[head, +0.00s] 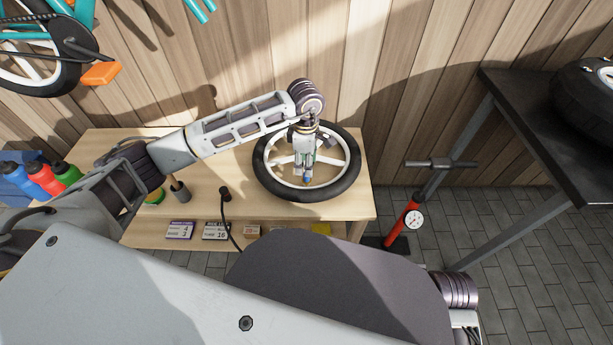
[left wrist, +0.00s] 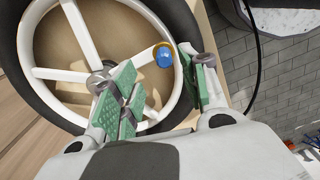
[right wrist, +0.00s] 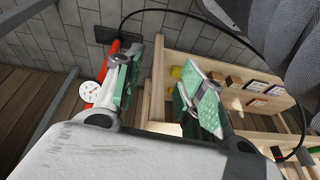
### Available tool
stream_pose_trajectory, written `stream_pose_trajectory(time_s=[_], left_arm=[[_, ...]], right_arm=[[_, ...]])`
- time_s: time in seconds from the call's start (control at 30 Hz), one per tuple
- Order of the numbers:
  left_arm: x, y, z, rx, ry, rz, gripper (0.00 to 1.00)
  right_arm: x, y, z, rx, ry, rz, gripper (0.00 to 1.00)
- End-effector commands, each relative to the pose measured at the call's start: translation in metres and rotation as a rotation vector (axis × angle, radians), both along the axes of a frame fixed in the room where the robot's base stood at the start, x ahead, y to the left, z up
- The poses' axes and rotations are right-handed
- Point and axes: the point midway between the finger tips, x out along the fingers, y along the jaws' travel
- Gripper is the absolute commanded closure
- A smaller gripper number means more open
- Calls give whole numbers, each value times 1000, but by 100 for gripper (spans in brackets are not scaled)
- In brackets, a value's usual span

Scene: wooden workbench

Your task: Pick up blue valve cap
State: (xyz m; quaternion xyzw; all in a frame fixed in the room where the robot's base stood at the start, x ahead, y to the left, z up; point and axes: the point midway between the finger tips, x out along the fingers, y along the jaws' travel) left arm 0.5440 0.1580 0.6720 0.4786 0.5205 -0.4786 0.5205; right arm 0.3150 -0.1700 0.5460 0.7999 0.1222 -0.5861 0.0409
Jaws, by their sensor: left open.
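The blue valve cap (head: 307,180) sits at the near part of the wheel (head: 350,180), which lies flat on the workbench. In the left wrist view, the cap (left wrist: 164,57) shows as a small blue dome with a yellowish ring around it, at the rim's inner side. My left gripper (head: 305,174) points down over the wheel, close to the cap. Its green-padded fingers (left wrist: 160,82) are apart, and the cap appears between and just beyond their tips; I see no contact. My right gripper (right wrist: 163,88) is open and empty, away from the wheel, near the bench's side.
The workbench (head: 230,170) carries several bottles (head: 40,175) at the left. Small boxes (head: 215,230) stand on its lower shelf. A red floor pump (head: 405,220) stands to the right, before a dark table (head: 530,110) with a tyre. A black hose (head: 232,232) hangs at the bench front.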

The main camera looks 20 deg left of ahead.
Motion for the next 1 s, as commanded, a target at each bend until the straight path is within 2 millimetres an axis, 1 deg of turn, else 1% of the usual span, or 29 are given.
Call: stream_pose_trajectory(time_s=[0.13, 0.33, 0.43, 0.6, 0.67, 1.0], left_arm=[[-4, -1, -14, 0, 2, -1, 56], [-7, -3, -37, 0, 2, 0, 56], [-7, -3, -45, -1, 1, 0, 56], [-7, -3, -49, -1, 0, -1, 56], [-7, -3, -49, -1, 0, -1, 56], [-7, -3, -49, 0, 0, 0, 56]], right_arm=[[-1, 1, -2, 3, 0, 1, 60], [2, 5, 7, 27, -38, 2, 60], [2, 8, 1, 39, -47, 1, 60], [-1, 9, -12, 42, -36, 1, 60], [-1, 9, -14, 41, -35, 0, 60], [2, 9, -9, 41, -43, 0, 60]])
